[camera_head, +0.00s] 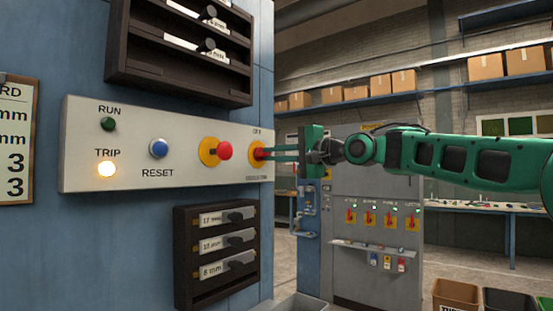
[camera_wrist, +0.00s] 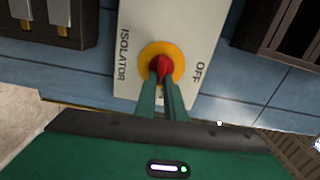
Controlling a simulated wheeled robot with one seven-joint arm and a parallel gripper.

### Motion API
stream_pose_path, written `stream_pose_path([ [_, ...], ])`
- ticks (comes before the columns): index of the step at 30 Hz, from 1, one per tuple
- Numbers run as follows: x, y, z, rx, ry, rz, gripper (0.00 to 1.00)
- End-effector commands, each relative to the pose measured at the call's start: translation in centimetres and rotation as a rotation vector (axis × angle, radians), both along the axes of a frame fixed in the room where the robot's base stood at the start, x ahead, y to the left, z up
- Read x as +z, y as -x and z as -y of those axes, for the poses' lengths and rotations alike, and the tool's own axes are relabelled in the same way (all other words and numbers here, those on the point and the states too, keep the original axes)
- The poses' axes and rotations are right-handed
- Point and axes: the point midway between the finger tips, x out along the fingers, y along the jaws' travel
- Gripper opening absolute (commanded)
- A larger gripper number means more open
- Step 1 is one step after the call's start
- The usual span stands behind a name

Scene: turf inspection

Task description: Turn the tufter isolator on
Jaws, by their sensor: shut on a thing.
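The isolator is a red rotary handle on a round yellow plate (camera_head: 256,150) at the right end of the grey control panel (camera_head: 185,172). My gripper (camera_head: 268,153) reaches in from the right, its two fingers closed on the red handle. In the wrist view the red handle (camera_wrist: 165,68) sits between the fingertips, in front of its yellow plate (camera_wrist: 158,50). The words ISOLATOR and OFF show on either side of the plate. The fingers cover part of the handle and some lettering, so I cannot tell its exact setting.
On the panel, the TRIP lamp (camera_head: 106,170) glows and the green RUN lamp (camera_head: 107,124) looks dark. A blue RESET button (camera_head: 158,148) and a red button (camera_head: 224,151) sit left of the isolator. Dark racks stand above (camera_head: 180,72) and below (camera_head: 185,290). A grey cabinet (camera_head: 375,270) stands behind.

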Motion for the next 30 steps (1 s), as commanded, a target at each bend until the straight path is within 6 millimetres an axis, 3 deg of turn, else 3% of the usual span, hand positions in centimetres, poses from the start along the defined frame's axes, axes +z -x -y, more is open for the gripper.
stream_pose_path([
  [21, -0.33, -0.31, 0.28, -0.007, -0.049, -0.066, 0.0],
  [24, -0.34, -0.31, 0.28, -0.007, -0.048, -0.066, 0.28],
  [30, -0.24, -0.15, 0.16, -0.004, -0.048, -0.064, 0.28],
])
